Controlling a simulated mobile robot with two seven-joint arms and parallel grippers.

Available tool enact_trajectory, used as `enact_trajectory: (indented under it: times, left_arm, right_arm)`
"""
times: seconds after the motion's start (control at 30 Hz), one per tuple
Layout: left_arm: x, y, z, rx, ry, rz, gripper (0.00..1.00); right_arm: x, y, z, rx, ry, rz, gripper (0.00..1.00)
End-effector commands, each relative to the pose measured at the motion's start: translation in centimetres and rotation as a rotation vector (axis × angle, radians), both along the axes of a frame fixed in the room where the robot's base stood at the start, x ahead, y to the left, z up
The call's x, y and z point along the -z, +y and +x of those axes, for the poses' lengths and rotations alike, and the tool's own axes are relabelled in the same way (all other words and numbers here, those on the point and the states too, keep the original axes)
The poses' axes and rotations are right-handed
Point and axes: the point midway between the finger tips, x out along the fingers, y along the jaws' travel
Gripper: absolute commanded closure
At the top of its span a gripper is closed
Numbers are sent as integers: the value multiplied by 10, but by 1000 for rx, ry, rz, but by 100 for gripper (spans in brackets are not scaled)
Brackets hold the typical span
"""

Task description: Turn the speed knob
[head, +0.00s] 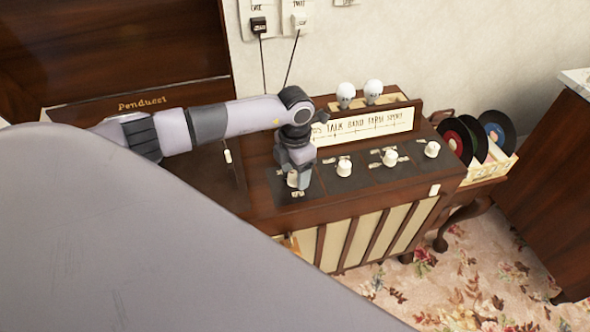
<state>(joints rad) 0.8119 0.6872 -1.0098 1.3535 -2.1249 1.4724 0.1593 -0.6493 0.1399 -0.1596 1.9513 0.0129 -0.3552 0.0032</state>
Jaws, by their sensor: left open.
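A wooden radio cabinet (262,208) has a dark control panel with a row of white knobs. The leftmost knob (292,180) is partly hidden by my left gripper (299,182). That gripper points down and is open, with its fingers around or just beside this knob; I cannot tell whether they touch it. Three other knobs show to the right: one next to the gripper (343,168), one in the middle (390,158) and one at the far right (432,149). The small labels are too blurred to tell which is the speed knob. My right gripper is out of view.
A lit dial strip (365,125) and two white bulbs (360,92) stand behind the knobs. A crate (497,168) of records is at the right, near a wooden cabinet (555,170). Plugs (258,25) hang on the wall. Floral carpet (480,270) is clear in front.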

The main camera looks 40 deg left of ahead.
Motion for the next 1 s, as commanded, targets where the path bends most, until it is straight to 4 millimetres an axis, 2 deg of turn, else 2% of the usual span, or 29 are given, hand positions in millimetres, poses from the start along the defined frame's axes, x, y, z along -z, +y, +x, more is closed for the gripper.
enact_trajectory:
  times: [0.17, 0.2, 0.27, 0.3, 0.37, 0.67, 1.0]
  left_arm:
    - [0, 0, 0, 1, 0, 0, 40]
    - [0, 0, 0, 1, 0, -1, 47]
    - [0, 0, 0, 1, 0, -1, 66]
    - [0, 0, 0, 1, 0, -1, 79]
    - [0, 0, 0, 1, 0, -1, 97]
    - [0, 0, 0, 26, -1, -1, 96]
    - [1, 0, 1, 225, -2, 0, 96]
  right_arm:
    - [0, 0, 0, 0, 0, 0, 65]
    - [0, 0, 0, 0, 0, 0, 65]
    - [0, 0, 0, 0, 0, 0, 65]
    - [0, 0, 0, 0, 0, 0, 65]
    - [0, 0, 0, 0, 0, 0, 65]
    - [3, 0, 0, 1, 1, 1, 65]
    - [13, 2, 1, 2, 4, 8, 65]
